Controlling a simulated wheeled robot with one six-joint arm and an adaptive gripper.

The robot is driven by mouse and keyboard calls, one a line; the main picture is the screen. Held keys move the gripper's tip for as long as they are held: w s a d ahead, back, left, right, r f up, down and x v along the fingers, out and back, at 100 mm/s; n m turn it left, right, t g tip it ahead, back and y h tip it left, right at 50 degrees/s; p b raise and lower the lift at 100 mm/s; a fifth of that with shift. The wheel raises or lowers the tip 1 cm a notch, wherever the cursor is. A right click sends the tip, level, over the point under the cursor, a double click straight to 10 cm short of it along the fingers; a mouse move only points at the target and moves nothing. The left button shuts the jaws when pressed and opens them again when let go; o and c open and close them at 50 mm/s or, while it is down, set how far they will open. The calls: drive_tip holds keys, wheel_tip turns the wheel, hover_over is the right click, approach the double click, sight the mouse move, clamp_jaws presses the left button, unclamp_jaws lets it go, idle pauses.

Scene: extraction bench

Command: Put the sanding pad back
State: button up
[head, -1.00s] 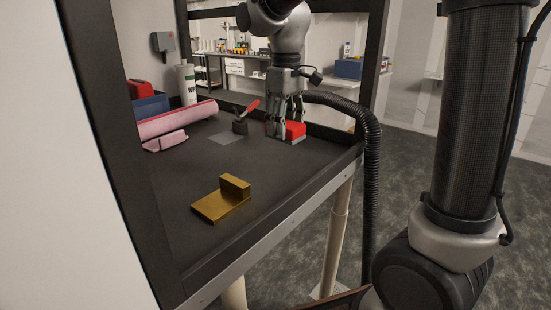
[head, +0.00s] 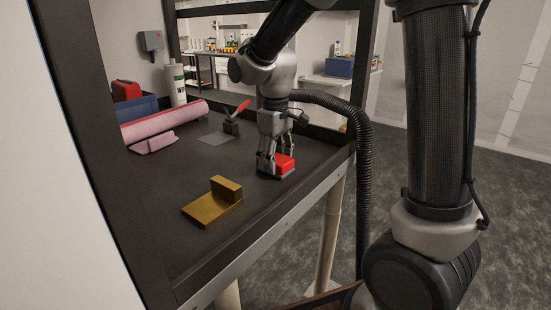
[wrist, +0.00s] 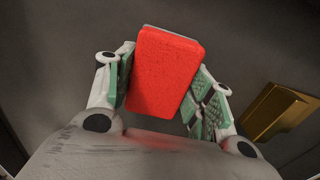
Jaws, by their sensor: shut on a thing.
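The sanding pad is a red block (head: 286,164) with a thin grey underside. It also shows in the wrist view (wrist: 163,72), slightly tilted between the fingers. My gripper (head: 270,166) is shut on it from above, with green finger pads on both sides of the pad (wrist: 163,85). The pad is at or just above the dark bench top; I cannot tell if it touches. A brass L-shaped block (head: 213,205) lies in front and to the left of the pad, apart from it. It shows at the right edge of the wrist view (wrist: 278,113).
A flat grey square (head: 216,139) lies behind, near a black clamp with a red handle (head: 233,126). A pink roll (head: 163,123), pink block (head: 153,144), blue bin (head: 137,108) and white bottle (head: 177,86) stand back left. Dark frame posts (head: 362,70) bound the bench. Mid-bench is clear.

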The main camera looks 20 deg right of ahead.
drive_tip(key=shift+f, duration=0.1)
drive_tip(key=o, duration=0.9)
wheel_tip(320, 180, up, 12)
drive_tip(key=s+d+f+m+t, duration=0.1)
drive_tip(key=s+d+m+t, duration=0.1)
drive_tip(key=s+d, duration=0.5)
drive_tip(key=s+d+f+m+t, duration=0.1)
drive_tip(key=s+d+m, duration=0.3)
drive_tip(key=s+d, duration=0.4)
drive_tip(key=s+t, duration=0.1)
drive_tip(key=s, duration=0.5)
drive_tip(key=shift+f+m, duration=0.2)
drive_tip(key=shift+m, duration=0.2)
